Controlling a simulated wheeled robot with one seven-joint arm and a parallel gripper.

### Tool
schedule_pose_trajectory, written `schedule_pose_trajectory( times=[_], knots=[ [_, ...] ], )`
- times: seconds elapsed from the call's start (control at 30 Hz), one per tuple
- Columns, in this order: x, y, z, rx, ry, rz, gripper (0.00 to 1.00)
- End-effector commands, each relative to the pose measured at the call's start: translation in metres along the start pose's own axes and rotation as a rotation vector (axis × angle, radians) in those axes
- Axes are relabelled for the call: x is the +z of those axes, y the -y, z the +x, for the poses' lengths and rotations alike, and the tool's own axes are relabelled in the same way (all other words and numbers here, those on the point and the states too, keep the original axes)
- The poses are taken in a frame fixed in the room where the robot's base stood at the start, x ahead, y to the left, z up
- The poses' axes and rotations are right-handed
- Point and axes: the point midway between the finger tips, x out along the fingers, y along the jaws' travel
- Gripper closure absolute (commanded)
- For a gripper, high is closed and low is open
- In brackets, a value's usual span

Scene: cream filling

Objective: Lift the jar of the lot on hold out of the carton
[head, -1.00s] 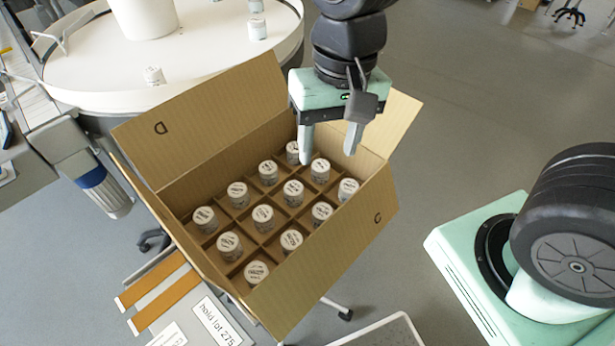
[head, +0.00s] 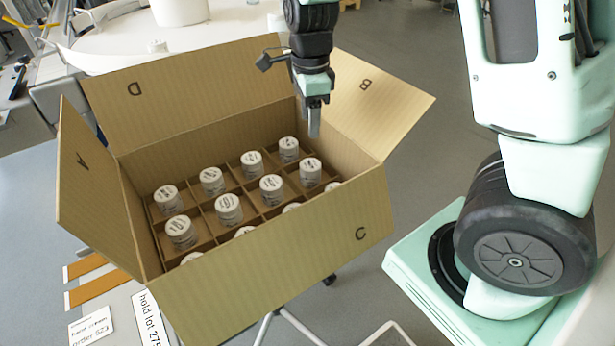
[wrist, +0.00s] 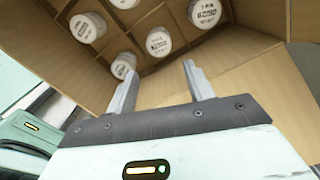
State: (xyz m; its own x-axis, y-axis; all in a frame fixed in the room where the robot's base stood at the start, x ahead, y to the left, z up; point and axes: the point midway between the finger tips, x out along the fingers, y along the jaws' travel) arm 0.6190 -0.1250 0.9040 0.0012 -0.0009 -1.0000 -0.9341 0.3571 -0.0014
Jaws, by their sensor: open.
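The open carton (head: 270,285) holds several white-lidded jars in a cardboard divider grid. Jars show at the back right corner (head: 289,149), beside it in the back row (head: 252,164), and in the row in front (head: 310,171). The front jars are partly hidden by the carton's front side. My gripper (head: 314,128) points down over the back right part of the carton, seen edge-on. In the wrist view its jaws (wrist: 160,72) are apart and empty, with a jar lid (wrist: 159,41) just beyond the gap and another (wrist: 124,66) by the left finger. The lid print is too small to read surely.
A sign reading "hold lot 275" (head: 147,318) lies left of the carton, near an order card (head: 90,328) and orange strips (head: 85,283). The carton flaps marked A (head: 85,175), D (head: 150,115) and B (head: 375,100) stand spread. A round white table (head: 240,35) is behind.

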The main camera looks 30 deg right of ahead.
Motion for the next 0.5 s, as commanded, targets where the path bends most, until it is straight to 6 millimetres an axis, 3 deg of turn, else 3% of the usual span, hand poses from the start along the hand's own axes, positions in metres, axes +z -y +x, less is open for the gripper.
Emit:
schedule_pose_trajectory(
  times=[0.3,0.5],
  knots=[
    [-0.001,-0.001,0.071,0.004,-0.002,-0.001,0.48],
    [0.0,-0.001,0.098,0.003,-0.001,-0.003,0.48]
  ],
)
